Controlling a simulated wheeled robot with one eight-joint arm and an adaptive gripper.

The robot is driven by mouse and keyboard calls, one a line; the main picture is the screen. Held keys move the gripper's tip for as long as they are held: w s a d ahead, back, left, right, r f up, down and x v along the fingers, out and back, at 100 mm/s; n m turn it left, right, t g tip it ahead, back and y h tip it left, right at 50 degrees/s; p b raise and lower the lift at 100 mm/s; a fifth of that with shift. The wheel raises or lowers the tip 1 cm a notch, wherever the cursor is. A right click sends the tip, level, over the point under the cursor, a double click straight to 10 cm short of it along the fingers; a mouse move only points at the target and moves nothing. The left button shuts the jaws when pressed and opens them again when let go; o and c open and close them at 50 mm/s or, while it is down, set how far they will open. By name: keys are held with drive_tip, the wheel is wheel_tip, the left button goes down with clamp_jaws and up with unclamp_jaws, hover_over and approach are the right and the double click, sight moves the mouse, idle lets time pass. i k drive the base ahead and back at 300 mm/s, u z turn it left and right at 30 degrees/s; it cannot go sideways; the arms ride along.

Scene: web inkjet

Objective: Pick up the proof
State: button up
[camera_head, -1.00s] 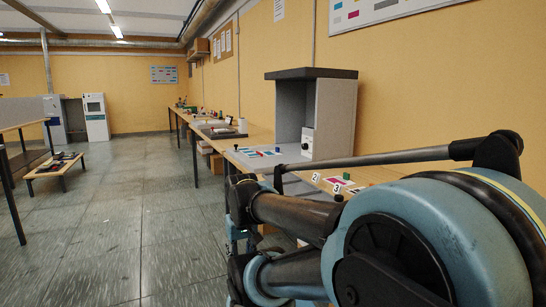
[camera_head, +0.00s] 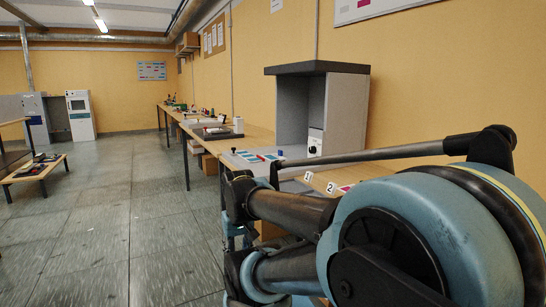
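A printed sheet with coloured bars (camera_head: 262,157) lies on the long bench in front of the grey viewing booth (camera_head: 295,110). Part of another sheet with a magenta patch (camera_head: 345,187) shows on the bench beside a numbered marker 2 (camera_head: 330,187), partly hidden by my arm. I cannot tell which sheet is the proof. My arm's blue and black links fill the lower right and cover the near bench. My gripper does not show.
A numbered marker 1 (camera_head: 308,176) stands on the bench. The bench (camera_head: 258,134) runs along the right wall. A low wooden table (camera_head: 30,172) stands at left, and a white cabinet (camera_head: 80,115) at the back. The tiled floor (camera_head: 120,225) between is clear.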

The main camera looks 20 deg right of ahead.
sight(273, 157)
drive_tip(key=u, duration=0.05)
drive_tip(key=i, duration=1.1)
